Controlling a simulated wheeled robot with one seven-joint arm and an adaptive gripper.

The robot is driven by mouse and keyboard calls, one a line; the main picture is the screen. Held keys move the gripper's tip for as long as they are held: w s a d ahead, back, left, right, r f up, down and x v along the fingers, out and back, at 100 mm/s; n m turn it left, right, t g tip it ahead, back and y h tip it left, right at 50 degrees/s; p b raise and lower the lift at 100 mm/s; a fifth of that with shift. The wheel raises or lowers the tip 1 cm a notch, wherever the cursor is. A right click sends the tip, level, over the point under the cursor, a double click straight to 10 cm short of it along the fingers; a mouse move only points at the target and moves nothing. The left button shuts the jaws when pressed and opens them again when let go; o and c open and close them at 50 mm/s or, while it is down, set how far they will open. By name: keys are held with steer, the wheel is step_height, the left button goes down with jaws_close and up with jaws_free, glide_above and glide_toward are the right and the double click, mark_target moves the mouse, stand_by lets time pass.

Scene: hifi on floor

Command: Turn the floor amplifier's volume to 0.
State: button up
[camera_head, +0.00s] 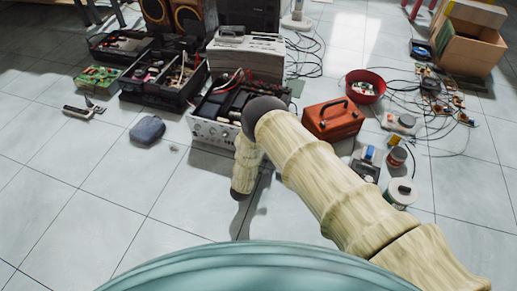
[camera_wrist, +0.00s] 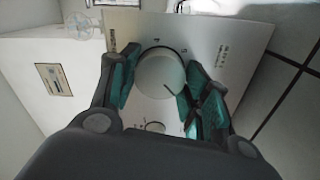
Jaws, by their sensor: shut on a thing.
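The floor amplifier (camera_head: 213,131) stands on the tiles left of centre, its pale front panel with several knobs facing me, partly covered by my arm. In the wrist view its panel (camera_wrist: 235,55) fills the upper middle. A round pale volume knob (camera_wrist: 158,72) sits between the two teal finger pads of my gripper (camera_wrist: 156,68), which is shut on it. Printed 4 and 5 show beside the knob, and a dark mark lies on its lower right. Other scale numbers are hidden or unreadable. In the head view my arm hides the gripper.
A black open case (camera_head: 160,82) is behind left. A blue-grey pouch (camera_head: 147,130) lies left. Front-left floor is clear.

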steer(key=shift+a+n, duration=0.1)
steer(key=shift+n, duration=0.2)
steer(key=o, duration=1)
steer(key=shift+s, duration=0.15)
steer(key=v, duration=1.1)
steer(key=shift+s+a, duration=0.15)
steer(key=shift+s, duration=0.2)
